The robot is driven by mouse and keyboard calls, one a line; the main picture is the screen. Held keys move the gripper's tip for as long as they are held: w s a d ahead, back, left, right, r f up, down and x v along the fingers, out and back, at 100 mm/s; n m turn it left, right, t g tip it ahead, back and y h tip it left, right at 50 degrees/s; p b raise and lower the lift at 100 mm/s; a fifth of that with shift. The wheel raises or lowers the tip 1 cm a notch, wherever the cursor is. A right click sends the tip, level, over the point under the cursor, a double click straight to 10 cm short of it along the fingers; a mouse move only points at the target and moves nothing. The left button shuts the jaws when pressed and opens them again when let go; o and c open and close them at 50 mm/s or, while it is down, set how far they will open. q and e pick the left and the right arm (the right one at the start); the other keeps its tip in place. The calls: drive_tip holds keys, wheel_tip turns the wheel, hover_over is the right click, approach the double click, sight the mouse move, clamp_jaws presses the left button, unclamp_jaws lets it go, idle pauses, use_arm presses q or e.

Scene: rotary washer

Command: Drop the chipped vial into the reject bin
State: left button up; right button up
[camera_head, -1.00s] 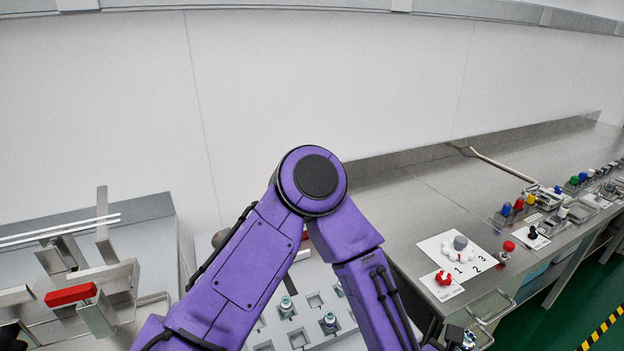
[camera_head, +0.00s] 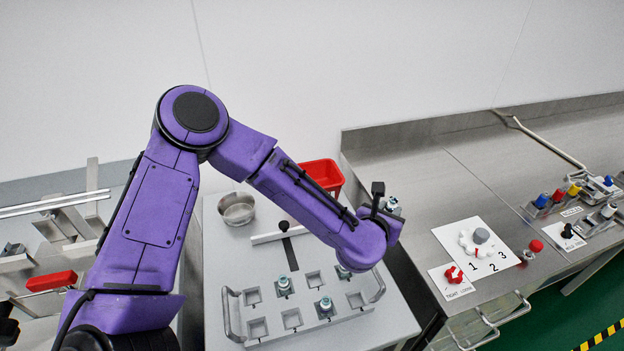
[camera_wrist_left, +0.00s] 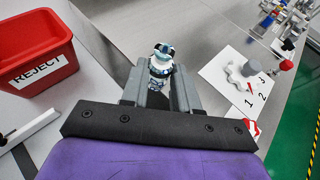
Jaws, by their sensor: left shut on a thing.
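The vial (camera_wrist_left: 160,62), clear with a teal band and a dark top, stands between the fingers of my left gripper (camera_wrist_left: 159,84) in the left wrist view. The gripper is shut on it. I cannot make out a chip. In the head view the vial (camera_head: 393,203) shows at the end of my purple left arm, which mostly hides the gripper. The red reject bin (camera_head: 323,174) stands behind the forearm, left of the vial. In the left wrist view the bin (camera_wrist_left: 36,62), labelled REJECT, is at upper left, apart from the vial. My right gripper is out of view.
A rack (camera_head: 270,323) with square sockets holds several vials and has a handle at each end. A metal bowl (camera_head: 237,208) and a dark-handled tool (camera_head: 288,246) lie behind it. A steel bench (camera_head: 420,165) with numbered dial and knobs runs along the right.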

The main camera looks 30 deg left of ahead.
use_arm(q)
drive_tip(key=w+a+r+p, duration=0.1)
drive_tip(key=w+a+p, duration=0.15)
drive_tip(key=a, duration=0.35)
drive_tip(key=w+a+r+p, duration=0.1)
drive_tip(key=w+a+r, duration=0.1)
drive_tip(key=w+a, duration=0.35)
drive_tip(key=s+a+f+y+p, duration=0.15)
drive_tip(key=a+p, duration=0.25)
drive_tip(key=a, duration=1.4)
wheel_tip(320, 180, down, 7)
drive_tip(key=b, duration=0.3)
drive_tip(key=shift+w+d+r+n+b, duration=0.2)
drive_tip(key=shift+w+n+b, duration=0.1)
drive_tip(key=shift+n+b, duration=0.1)
drive_tip(key=shift+h, duration=0.25)
drive_tip(key=o, duration=1.1)
